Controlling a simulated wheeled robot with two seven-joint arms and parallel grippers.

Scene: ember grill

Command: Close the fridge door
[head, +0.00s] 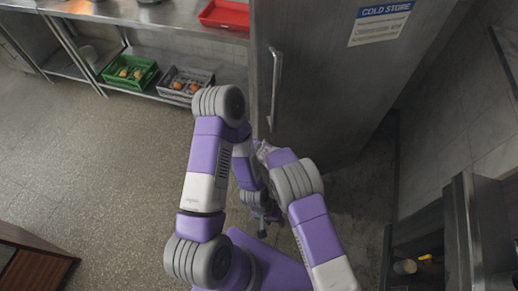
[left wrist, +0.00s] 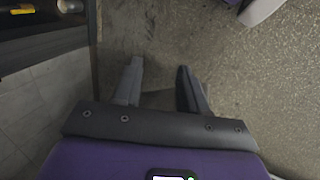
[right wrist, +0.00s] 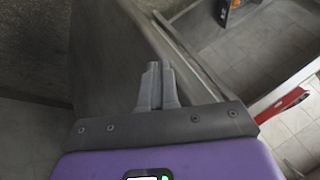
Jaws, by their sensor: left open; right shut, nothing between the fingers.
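The tall grey fridge door (head: 310,60) stands at the upper middle of the head view, with a vertical bar handle (head: 275,85) near its left edge and a COLD STORE sign (head: 381,20). I cannot tell how far it stands open. My right gripper (right wrist: 155,86) is shut and empty. In its wrist view, the fingers are close to a grey panel (right wrist: 100,55), probably the door; contact cannot be told. My left gripper (left wrist: 160,88) is open and empty, pointing down over the floor. In the head view it is low beside the base, partly hidden by my arms.
A steel bench holds a red tray (head: 225,14) at the upper left. A green crate (head: 130,72) and a grey crate (head: 185,84) with orange items sit on its lower shelf. A dark cabinet (head: 455,235) stands at lower right.

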